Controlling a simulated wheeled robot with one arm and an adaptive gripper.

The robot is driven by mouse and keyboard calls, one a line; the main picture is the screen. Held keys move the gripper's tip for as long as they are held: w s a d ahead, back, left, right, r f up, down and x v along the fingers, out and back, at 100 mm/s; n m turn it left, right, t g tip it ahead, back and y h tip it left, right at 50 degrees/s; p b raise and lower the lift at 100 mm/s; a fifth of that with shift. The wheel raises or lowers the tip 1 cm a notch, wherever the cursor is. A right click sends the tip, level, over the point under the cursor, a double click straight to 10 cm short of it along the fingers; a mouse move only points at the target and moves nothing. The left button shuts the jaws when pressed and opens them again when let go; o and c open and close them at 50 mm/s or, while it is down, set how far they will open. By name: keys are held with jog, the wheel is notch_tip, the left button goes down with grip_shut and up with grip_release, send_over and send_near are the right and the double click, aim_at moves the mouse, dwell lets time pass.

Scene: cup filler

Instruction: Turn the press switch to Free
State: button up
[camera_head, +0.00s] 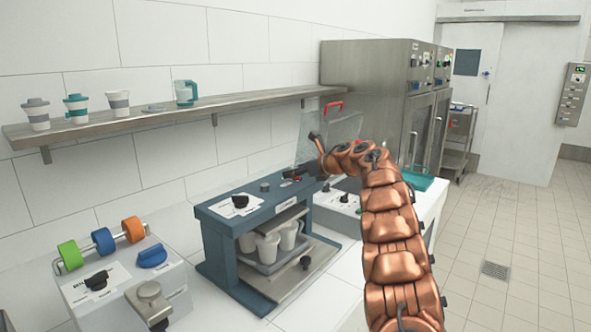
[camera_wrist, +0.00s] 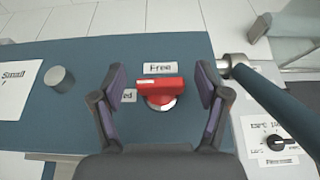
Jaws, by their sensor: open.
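The press switch is a red knob (camera_wrist: 160,88) with a bar handle on the blue top of the press. In the wrist view the bar lies roughly crosswise. A "Free" label (camera_wrist: 160,67) is just above it. A second label ending in "ed" (camera_wrist: 129,96) is at its left, partly hidden by my left finger. My gripper (camera_wrist: 161,79) is open, with one finger on each side of the knob and gaps between them. In the head view my gripper (camera_head: 303,172) is over the right end of the press (camera_head: 222,212) and hides the switch.
A grey knob (camera_wrist: 60,79) stands on the press top at left. A pivoted lever arm (camera_wrist: 265,95) runs close by my right finger. Cups (camera_head: 267,245) stand in a tray inside the press. A control box with knobs (camera_head: 345,206) is at right.

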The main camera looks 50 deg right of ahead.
jog(key=shift+w+f, duration=0.1)
jog(key=c, duration=1.2)
